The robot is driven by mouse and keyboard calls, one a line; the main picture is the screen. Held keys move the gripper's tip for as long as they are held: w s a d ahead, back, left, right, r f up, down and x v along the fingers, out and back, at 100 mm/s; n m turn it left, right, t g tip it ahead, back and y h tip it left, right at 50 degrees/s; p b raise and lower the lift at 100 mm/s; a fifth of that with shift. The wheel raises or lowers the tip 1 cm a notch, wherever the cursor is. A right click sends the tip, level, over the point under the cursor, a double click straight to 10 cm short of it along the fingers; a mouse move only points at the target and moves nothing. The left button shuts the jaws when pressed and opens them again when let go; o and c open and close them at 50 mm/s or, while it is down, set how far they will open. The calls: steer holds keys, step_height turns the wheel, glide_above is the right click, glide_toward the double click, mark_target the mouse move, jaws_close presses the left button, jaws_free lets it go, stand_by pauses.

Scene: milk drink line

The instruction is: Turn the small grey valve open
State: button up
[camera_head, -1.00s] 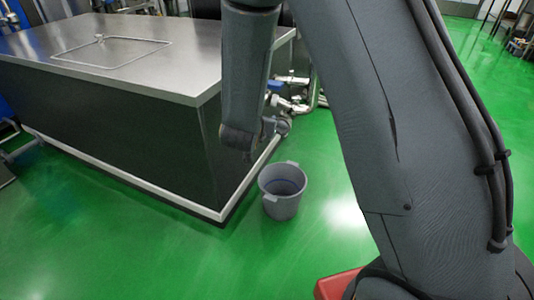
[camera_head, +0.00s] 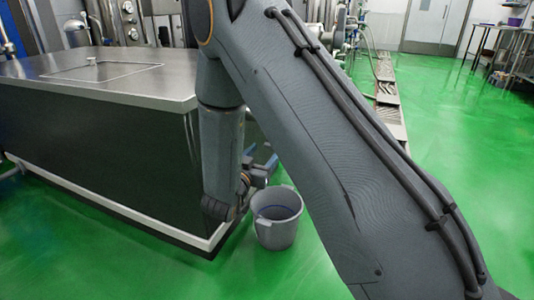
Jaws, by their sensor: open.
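The small grey valve cannot be made out; my arm covers most of the right end of the steel tank (camera_head: 120,140), where the pipe fittings are. My gripper (camera_head: 264,163) is small and partly hidden behind my wrist, beside that end of the tank and above the grey bucket (camera_head: 277,232). Its jaws look open, and I see nothing held between them. Whether they touch any fitting cannot be told.
The bucket stands on the green floor (camera_head: 450,180) close to the tank's near right corner. A floor drain channel (camera_head: 388,98) runs behind my arm towards the back. Steel tables (camera_head: 500,45) stand far right. The floor at right is clear.

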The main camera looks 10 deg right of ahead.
steer(key=shift+b+x, duration=0.5)
steer(key=shift+x, duration=1.25)
steer(key=c, duration=1.1)
steer(key=shift+a, duration=0.15)
steer(key=shift+o, duration=0.2)
